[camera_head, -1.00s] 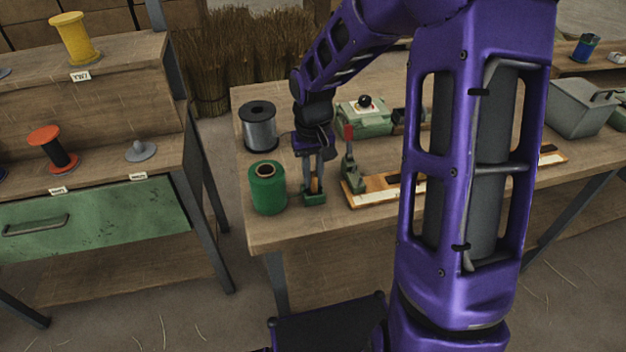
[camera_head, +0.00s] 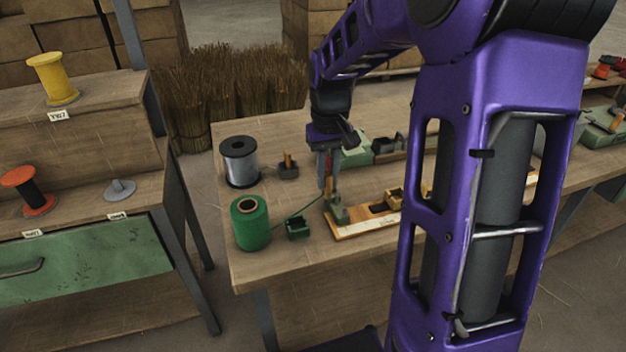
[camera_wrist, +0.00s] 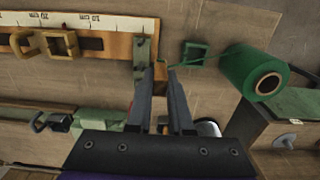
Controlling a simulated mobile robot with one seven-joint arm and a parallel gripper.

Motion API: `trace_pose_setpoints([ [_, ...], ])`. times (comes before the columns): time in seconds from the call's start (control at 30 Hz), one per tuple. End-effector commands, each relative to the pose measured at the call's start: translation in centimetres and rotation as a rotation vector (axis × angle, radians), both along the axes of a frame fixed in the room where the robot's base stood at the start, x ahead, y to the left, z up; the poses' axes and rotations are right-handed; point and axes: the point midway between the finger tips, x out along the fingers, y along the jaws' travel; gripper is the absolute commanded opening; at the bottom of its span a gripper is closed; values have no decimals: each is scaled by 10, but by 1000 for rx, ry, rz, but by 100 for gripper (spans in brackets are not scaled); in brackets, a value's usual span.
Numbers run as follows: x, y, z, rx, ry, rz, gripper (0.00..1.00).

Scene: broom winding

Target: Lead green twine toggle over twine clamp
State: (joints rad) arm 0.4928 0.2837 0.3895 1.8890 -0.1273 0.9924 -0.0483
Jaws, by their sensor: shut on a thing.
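My gripper (camera_head: 327,185) is shut on the small wooden green twine toggle (camera_wrist: 161,76), which the fingertips partly hide. Green twine (camera_head: 300,213) runs from the green spool (camera_head: 250,224) past the small green holder (camera_head: 298,229) to the toggle. The green twine clamp (camera_head: 338,212) stands at the left end of the ruled wooden board, and its red lever is partly hidden by my fingers. In the wrist view the clamp (camera_wrist: 141,62) lies just left of the toggle. I cannot tell whether they touch.
A grey wire spool (camera_head: 240,162) and a dark holder with a wooden toggle (camera_head: 288,167) stand behind the green spool. The ruled board (camera_head: 352,229) carries brass-coloured guides (camera_wrist: 60,44). A green machine (camera_head: 356,154) is behind. The table front is clear.

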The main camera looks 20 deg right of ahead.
Motion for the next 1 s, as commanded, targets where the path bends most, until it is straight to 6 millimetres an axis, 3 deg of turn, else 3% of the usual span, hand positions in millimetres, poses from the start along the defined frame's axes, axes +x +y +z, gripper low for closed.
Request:
trace_pose_setpoints([
  [0.6,0,-97,2,1,1,-3,0],
  [0.8,0,-118,1,1,1,-2,0],
  [1.0,0,-125,0,0,0,-1,0],
])
